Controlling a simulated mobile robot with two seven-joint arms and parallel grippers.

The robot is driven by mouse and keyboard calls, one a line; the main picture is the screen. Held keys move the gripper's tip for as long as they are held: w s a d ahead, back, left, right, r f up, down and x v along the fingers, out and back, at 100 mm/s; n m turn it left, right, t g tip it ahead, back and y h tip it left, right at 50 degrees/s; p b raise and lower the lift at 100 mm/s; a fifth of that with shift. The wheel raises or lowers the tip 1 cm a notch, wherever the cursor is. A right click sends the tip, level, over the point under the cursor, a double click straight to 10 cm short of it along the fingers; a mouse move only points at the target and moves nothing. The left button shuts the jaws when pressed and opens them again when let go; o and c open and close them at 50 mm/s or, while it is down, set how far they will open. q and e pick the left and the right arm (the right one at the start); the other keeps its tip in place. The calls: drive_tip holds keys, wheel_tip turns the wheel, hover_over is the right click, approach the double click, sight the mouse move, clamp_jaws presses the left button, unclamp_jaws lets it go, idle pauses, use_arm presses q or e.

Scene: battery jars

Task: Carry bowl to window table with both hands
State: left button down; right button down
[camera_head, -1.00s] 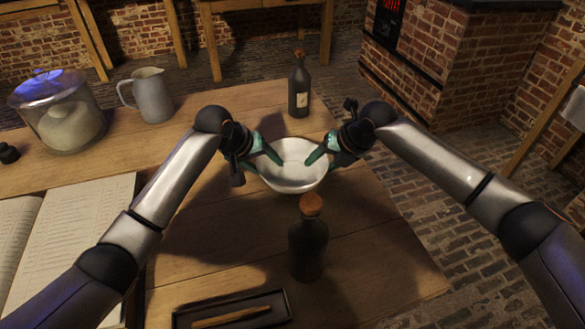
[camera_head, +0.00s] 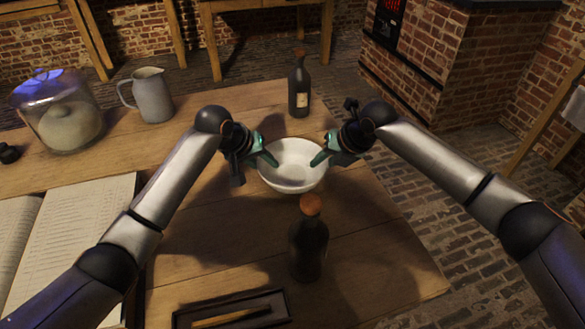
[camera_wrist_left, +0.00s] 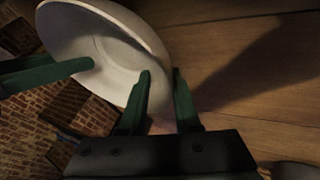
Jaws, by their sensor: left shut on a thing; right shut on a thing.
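The white bowl (camera_head: 292,179) is upright over the wooden table, between my two grippers. My left gripper (camera_head: 270,157) is shut on the bowl's left rim. In the left wrist view its two green fingers (camera_wrist_left: 160,95) sit on either side of the bowl's wall (camera_wrist_left: 105,50). My right gripper (camera_head: 322,157) is shut on the bowl's right rim, and its green finger also shows at the left of the left wrist view (camera_wrist_left: 85,65). Whether the bowl's base touches the table is hard to tell. No window table can be made out for certain.
A dark corked bottle (camera_head: 308,248) stands close in front of the bowl; another bottle (camera_head: 299,90) stands behind it. A grey pitcher (camera_head: 152,96), glass jar (camera_head: 60,115) and open book (camera_head: 75,235) are left. A tray (camera_head: 230,308) lies in front. Another table (camera_head: 265,5) stands at the back.

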use_arm(q)
drive_tip(key=shift+a, duration=0.1)
use_arm(e)
drive_tip(key=shift+d, duration=0.1)
idle(0.7)
